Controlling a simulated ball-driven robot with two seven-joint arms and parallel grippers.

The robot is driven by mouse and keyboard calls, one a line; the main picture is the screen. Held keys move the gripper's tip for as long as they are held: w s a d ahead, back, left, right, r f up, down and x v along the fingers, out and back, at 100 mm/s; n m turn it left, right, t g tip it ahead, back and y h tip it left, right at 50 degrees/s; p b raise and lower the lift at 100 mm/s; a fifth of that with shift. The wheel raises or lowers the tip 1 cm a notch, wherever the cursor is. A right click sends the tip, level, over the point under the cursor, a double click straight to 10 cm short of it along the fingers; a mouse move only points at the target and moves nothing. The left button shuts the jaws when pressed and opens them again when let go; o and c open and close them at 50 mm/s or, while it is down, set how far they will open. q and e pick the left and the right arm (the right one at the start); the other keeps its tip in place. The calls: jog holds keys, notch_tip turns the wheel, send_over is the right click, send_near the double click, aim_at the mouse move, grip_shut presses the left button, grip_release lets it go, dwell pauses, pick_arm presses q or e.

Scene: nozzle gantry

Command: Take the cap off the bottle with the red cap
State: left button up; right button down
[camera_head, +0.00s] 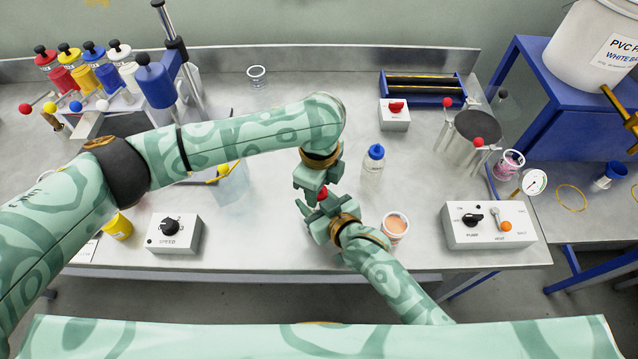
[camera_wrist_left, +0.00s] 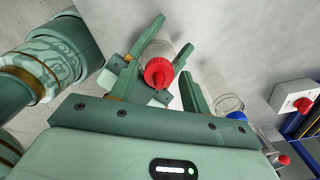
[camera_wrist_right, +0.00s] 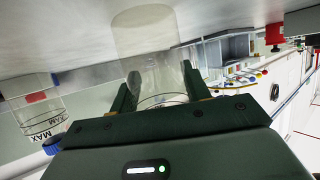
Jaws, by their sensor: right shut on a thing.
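The red cap (camera_head: 322,194) shows between my two grippers in the head view. In the left wrist view the cap (camera_wrist_left: 158,74) sits on a clear bottle (camera_wrist_right: 145,38). My right gripper (camera_head: 325,208) is shut on this bottle, with its fingers on either side in the right wrist view. My left gripper (camera_head: 312,188) is above it and open. Its fingers stand to the left and right of the cap in the left wrist view, with a gap on the right. The grippers hide most of the bottle in the head view; the cap is hidden in the right wrist view.
A blue-capped bottle (camera_head: 373,160) stands close by on the right. A cup with orange-pink contents (camera_head: 395,226) is beside my right gripper. A speed box (camera_head: 174,233) and a pump box (camera_head: 489,224) flank the bench front.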

pick_arm(q)
notch_tip(320, 180, up, 4)
jog(key=shift+r, duration=0.2)
jog(key=shift+c, duration=0.3)
notch_tip(320, 180, up, 3)
jog(key=m, duration=0.3)
jog(key=shift+r, duration=0.15)
notch_tip(320, 180, down, 8)
jog(key=shift+r, duration=0.1)
